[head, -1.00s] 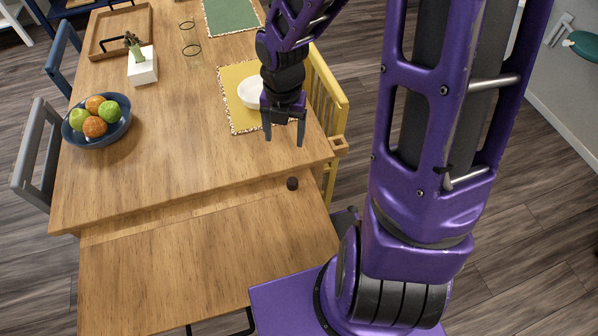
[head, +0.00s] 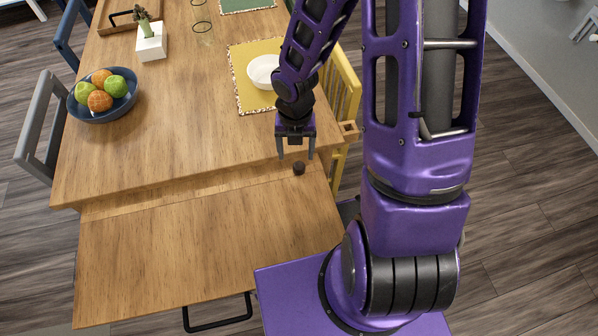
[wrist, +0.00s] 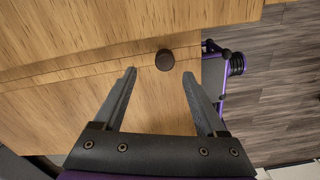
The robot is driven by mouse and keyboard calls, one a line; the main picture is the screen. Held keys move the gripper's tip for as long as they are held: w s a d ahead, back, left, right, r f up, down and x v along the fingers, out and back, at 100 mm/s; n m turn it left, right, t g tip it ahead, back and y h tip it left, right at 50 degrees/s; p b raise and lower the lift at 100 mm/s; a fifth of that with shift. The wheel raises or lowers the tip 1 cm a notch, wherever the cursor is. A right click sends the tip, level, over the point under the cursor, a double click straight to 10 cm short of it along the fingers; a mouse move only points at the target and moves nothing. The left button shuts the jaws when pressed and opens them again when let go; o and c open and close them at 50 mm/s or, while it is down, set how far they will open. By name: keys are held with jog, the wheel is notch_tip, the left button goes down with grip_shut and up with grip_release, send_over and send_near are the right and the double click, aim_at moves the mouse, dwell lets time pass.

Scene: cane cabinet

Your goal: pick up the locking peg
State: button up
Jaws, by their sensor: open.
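The locking peg (head: 299,168) is a small dark brown round piece. It sits on the lower wooden surface (head: 200,250), close to the step up to the tabletop and near the right edge. In the wrist view the peg (wrist: 165,60) shows as a dark disc beyond the fingertips, between their lines but nearer the right one. My gripper (head: 296,157) is open and empty, pointing down, just above and beside the peg in the head view. It does not touch the peg in the wrist view (wrist: 160,73).
A blue fruit bowl (head: 103,114) stands at the table's left. A white bowl (head: 263,72) rests on a yellow placemat (head: 246,98) behind my gripper. A yellow chair (head: 343,85) stands at the right edge. A small wooden block (head: 349,130) juts out there. The lower surface is otherwise clear.

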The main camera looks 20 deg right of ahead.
aim_at(299, 165)
jog(key=f, duration=0.1)
jog(key=f+b, duration=0.1)
jog(key=f, duration=0.1)
jog(key=f+b, duration=0.1)
jog(key=f, duration=0.1)
jog(key=shift+d+f, duration=0.15)
jog(key=shift+d, duration=0.2)
grip_shut()
